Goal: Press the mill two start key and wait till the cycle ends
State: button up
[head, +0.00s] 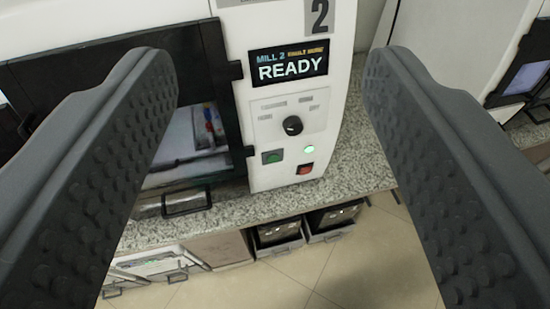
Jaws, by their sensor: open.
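Mill two (300,20) is a white machine with a grey "2" plate near its top. Its display (288,63) reads "MILL 2" and "READY". Below it are a black rotary knob (292,125), a green key (272,156), a red key (305,168) and a lit green lamp (309,149). The dark-framed door (222,90) with a window is at left, partly hidden by a finger. My gripper (270,75) is open and empty, with its two dark studded fingers on either side of the panel. It appears apart from the keys.
The machine stands on a speckled granite counter (340,165). Dark bins (278,232) and a rack with pale sheets (150,265) sit below it. Another white machine (440,35) stands at right, partly behind a finger. Tiled floor (370,260) is clear in front.

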jog(key=shift+c, duration=0.3)
grip_shut()
dwell(1.6)
